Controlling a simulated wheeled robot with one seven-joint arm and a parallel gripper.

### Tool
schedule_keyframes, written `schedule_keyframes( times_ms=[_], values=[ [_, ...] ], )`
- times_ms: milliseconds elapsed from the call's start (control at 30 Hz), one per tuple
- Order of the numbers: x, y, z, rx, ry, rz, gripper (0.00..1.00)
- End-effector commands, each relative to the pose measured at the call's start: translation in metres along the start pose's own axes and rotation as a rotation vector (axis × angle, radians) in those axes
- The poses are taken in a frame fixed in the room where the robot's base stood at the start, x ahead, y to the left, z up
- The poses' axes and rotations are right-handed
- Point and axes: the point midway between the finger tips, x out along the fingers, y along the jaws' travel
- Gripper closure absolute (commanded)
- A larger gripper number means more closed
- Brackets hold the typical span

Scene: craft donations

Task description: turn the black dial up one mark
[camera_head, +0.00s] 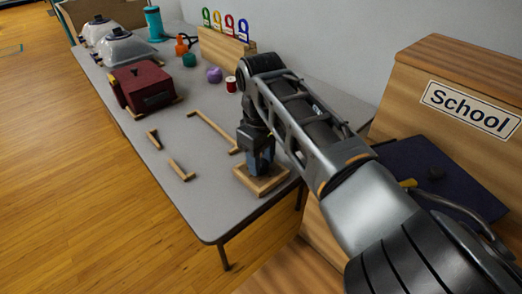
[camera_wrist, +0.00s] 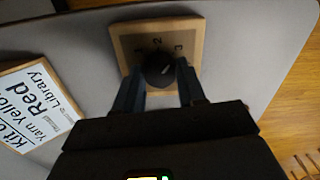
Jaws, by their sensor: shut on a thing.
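The black dial (camera_wrist: 158,70) sits on a square wooden-framed board (camera_wrist: 126,38) marked with the numbers 1, 2 and 3. A small pale mark on the dial points up and right, toward the side of 2 and 3; its exact setting is hard to tell. My gripper (camera_wrist: 160,82) is shut on the dial, one finger on each side. In the head view, my gripper (camera_head: 260,160) reaches down onto the board (camera_head: 262,190) near the table's front corner, and hides the dial there.
A framed card (camera_wrist: 40,105) with printed words lies left of the board in the wrist view. Wooden strips (camera_head: 180,170) and a dark red box (camera_head: 145,86) are on the grey table (camera_head: 215,205). A wooden "School" box (camera_head: 470,105) stands at right.

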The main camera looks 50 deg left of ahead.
Motion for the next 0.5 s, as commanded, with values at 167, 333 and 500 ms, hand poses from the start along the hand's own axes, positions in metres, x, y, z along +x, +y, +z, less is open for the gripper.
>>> schedule_keyframes(
  times_ms=[167,333,500],
  values=[
    [-0.0004,-0.0006,0.0005,0.066,-0.003,-0.002,0.91],
    [0.0003,-0.0005,0.0003,0.096,-0.002,-0.002,0.91],
    [0.0007,-0.0002,0.0003,0.105,-0.002,-0.001,0.91]
  ],
)
